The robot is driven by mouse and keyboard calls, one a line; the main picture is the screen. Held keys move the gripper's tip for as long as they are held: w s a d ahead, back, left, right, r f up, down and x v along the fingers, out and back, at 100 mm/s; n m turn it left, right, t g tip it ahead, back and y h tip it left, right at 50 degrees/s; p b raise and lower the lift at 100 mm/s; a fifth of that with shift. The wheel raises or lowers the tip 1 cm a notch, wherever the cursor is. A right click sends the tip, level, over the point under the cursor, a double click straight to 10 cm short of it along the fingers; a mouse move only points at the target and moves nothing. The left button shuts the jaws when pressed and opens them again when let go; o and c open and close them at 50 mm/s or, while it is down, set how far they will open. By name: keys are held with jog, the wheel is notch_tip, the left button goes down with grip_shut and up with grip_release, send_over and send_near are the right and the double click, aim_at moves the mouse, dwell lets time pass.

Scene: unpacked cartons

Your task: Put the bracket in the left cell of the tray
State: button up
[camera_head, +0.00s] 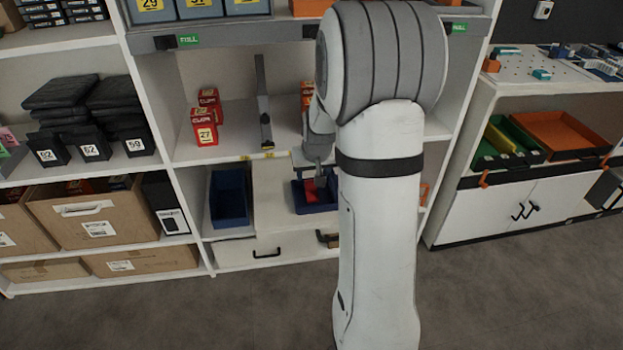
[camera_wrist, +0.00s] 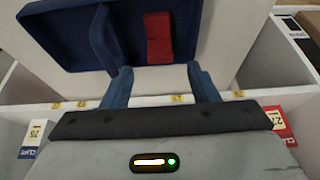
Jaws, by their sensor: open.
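The blue tray (camera_head: 300,205) is in the lower shelf bay, partly hidden by my arm. In the wrist view the tray (camera_wrist: 60,62) shows a divider between two cells.
Red cartons (camera_head: 204,127) and a dark upright divider (camera_head: 264,105) stand on the shelf above. Shelf boards and uprights border the bay. Grey floor in front is clear.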

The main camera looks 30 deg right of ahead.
jog(key=s+a+r+n+g, duration=0.1)
jog(key=s+a+r, duration=0.2)
jog(key=s+a, duration=0.2)
jog(key=s+a+r+n, duration=0.1)
jog(key=s+a+r, duration=0.2)
jog(key=s, duration=0.8)
jog(key=s+a+r+n+g+y, duration=0.1)
jog(key=s+a+r, duration=0.2)
jog(key=s+a, duration=0.4)
jog(key=shift+s+a+r+g, duration=0.25)
jog(key=shift+s+a+g, duration=0.05)
jog(key=shift+s, duration=0.45)
